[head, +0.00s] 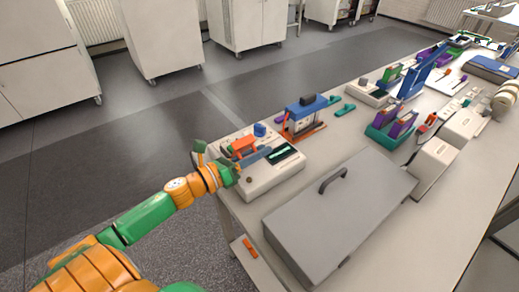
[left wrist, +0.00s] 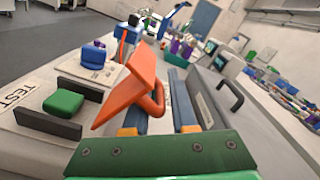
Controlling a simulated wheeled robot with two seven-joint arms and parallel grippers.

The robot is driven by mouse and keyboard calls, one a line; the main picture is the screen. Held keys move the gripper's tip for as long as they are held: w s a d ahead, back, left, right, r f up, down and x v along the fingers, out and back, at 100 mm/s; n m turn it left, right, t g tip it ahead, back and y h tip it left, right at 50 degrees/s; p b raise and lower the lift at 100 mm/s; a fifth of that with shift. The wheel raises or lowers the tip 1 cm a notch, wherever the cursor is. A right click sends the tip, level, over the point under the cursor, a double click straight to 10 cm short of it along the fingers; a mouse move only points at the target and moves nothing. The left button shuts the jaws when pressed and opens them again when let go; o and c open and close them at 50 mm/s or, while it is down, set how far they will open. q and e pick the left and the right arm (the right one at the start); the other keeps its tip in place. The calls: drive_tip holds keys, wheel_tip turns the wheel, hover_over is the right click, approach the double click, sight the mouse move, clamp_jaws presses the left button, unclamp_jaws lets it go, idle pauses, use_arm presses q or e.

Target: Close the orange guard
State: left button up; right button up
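The orange guard (head: 243,146) stands tilted up on the pale cycler unit (head: 268,184) at the near left corner of the bench. In the left wrist view the guard (left wrist: 132,88) is a slanted plate with a loop handle on its right side. My left gripper (head: 252,158) is at the guard, coming in from the left. In the left wrist view its fingers (left wrist: 160,112) are apart, with the loop handle showing between them. Whether a finger touches the guard, I cannot tell. My right gripper is not in view.
A large grey case (head: 335,215) lies close on the right. A blue-topped device (head: 303,112) stands behind. Open floor lies left of the bench.

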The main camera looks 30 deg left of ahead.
use_arm(q)
drive_tip(key=shift+w+d, duration=0.1)
drive_tip(key=shift+w, duration=0.1)
clamp_jaws()
